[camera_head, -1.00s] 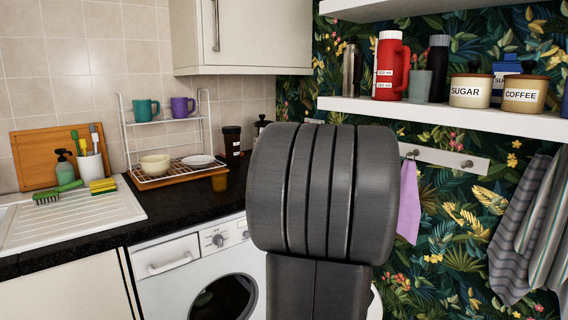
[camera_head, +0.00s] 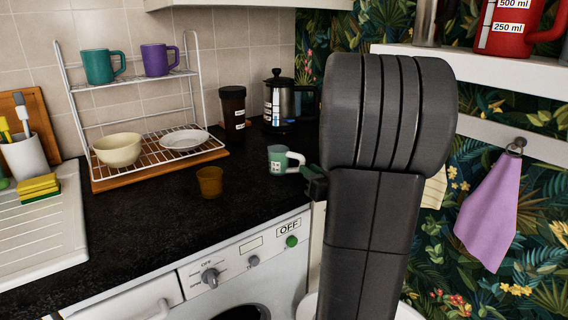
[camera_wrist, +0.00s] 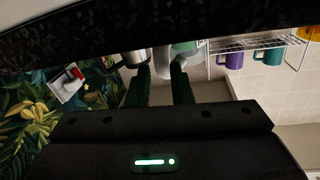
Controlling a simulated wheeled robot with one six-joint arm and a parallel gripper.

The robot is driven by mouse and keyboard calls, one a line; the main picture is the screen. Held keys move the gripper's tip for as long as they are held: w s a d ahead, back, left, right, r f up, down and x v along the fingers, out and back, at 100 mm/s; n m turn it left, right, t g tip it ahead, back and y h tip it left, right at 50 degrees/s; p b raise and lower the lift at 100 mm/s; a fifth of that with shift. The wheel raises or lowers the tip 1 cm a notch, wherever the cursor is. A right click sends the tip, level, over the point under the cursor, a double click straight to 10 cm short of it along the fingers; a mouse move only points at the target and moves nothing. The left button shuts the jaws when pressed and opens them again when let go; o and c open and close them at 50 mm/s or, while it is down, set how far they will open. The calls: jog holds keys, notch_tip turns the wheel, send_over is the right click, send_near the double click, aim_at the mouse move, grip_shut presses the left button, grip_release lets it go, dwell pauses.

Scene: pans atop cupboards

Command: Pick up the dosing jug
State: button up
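A red jug (camera_head: 508,28) with "500 ml" and "250 ml" marks stands on the white shelf at the top right of the head view, cut by the frame edge. A small pale green-and-white cup with a handle (camera_head: 277,160) and small markings stands on the black counter. My gripper (camera_head: 313,183) is low over the counter, just right of this cup, mostly hidden by my arm. The pale cup (camera_wrist: 184,50) is beyond the fingertips; contact cannot be told.
A French press (camera_head: 283,103) and a dark tumbler (camera_head: 233,107) stand behind the cup. An amber glass (camera_head: 210,181) is to its left, near the wire rack (camera_head: 152,150). A washing machine (camera_head: 240,270) is below the counter. A purple cloth (camera_head: 489,215) hangs at right.

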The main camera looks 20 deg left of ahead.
aim_at(288, 163)
jog(key=x, duration=0.4)
jog(key=shift+w+a, duration=0.1)
jog(key=shift+a, duration=0.2)
grip_shut()
